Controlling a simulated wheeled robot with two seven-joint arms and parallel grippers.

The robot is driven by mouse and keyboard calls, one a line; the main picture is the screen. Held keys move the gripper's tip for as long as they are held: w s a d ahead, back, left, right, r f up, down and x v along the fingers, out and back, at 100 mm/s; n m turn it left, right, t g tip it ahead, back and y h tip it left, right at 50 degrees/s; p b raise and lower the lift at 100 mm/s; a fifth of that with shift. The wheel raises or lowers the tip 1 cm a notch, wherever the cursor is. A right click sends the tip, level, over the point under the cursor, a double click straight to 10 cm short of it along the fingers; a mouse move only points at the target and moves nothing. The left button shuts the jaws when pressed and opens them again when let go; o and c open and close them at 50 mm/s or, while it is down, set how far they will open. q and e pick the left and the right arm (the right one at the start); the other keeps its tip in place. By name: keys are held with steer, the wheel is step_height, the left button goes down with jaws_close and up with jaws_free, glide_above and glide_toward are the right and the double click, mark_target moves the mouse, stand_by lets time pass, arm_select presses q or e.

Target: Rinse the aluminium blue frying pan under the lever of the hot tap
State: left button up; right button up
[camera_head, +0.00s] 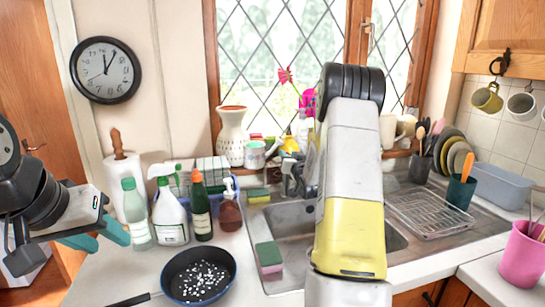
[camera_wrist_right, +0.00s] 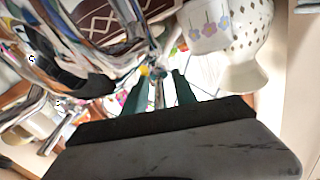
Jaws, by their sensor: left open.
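The blue frying pan (camera_head: 178,282) rests on the counter left of the sink, with white bits inside and its dark handle toward the lower left. My left gripper (camera_head: 108,238) is open and empty, left of the pan and apart from it. The metal tap (camera_head: 291,183) stands behind the sink, partly hidden by my right arm. My right gripper is hidden in the head view. In the right wrist view, its green fingers (camera_wrist_right: 158,96) stand apart on both sides of a thin metal part, apparently the tap lever (camera_wrist_right: 158,92). I cannot tell whether they touch it.
Several bottles (camera_head: 169,215) stand behind the pan. A sponge (camera_head: 269,256) lies on the sink's left edge. The sink basin (camera_head: 291,222) is partly covered by my right arm. A drying rack (camera_head: 430,212) and a pink pot (camera_head: 522,262) are at the right.

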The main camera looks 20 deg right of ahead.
jaws_close()
stand_by(1.3)
